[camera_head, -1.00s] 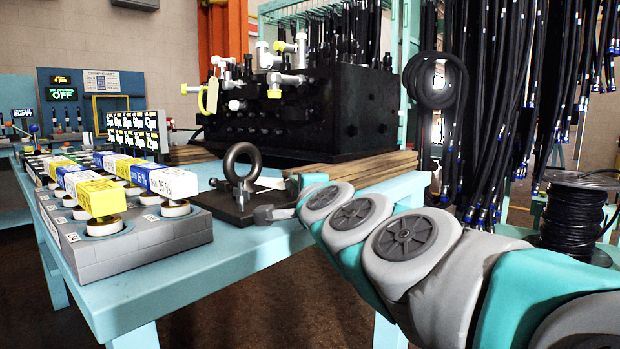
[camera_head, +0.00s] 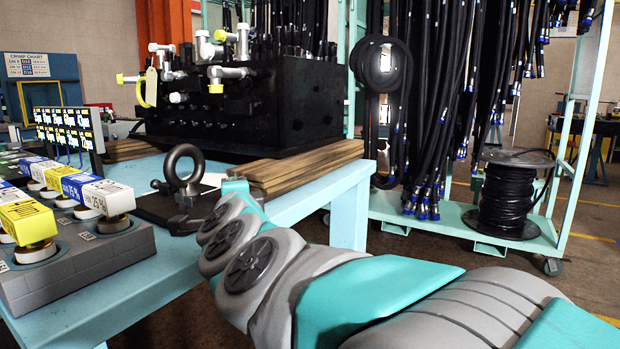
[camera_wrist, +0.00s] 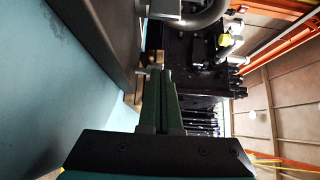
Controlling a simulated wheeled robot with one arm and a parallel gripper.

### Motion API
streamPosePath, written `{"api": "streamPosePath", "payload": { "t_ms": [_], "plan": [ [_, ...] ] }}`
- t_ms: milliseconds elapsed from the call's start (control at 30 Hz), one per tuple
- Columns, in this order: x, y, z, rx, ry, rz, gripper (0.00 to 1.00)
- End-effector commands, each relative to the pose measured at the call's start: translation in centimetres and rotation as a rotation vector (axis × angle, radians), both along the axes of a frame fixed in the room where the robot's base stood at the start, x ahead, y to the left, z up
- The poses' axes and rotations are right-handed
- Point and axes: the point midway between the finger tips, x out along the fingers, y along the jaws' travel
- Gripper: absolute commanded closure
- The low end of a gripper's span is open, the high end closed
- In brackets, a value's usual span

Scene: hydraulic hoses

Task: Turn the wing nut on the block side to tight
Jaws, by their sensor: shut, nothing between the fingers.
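The black manifold block (camera_head: 285,112) stands on the teal bench in the head view, with grey and yellow-capped fittings on its left face. It also shows in the wrist view (camera_wrist: 192,88), turned sideways. I cannot make out a wing nut for sure in either view. In the wrist view my gripper (camera_wrist: 163,72) has its dark green fingers together, with nothing held, pointing toward the block's area. In the head view my arm reaches over the bench's near edge, and its end is low beside the eye bolt (camera_head: 184,170), mostly hidden by the arm.
The eye bolt rises from a dark plate close to my arm's end. Wooden planks (camera_head: 310,163) lie under the block. A grey rack (camera_head: 75,262) with labelled yellow and blue tags is at left. Hanging hoses (camera_head: 440,100) and a hose reel (camera_head: 508,195) stand at right.

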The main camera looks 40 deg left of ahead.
Motion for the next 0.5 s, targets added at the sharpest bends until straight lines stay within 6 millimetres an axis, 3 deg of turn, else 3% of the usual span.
{"api": "streamPosePath", "payload": {
  "t_ms": [500],
  "plan": [
    [-1.1,1.5,0.1,-0.001,-0.001,0.001,1.00]
  ]
}}
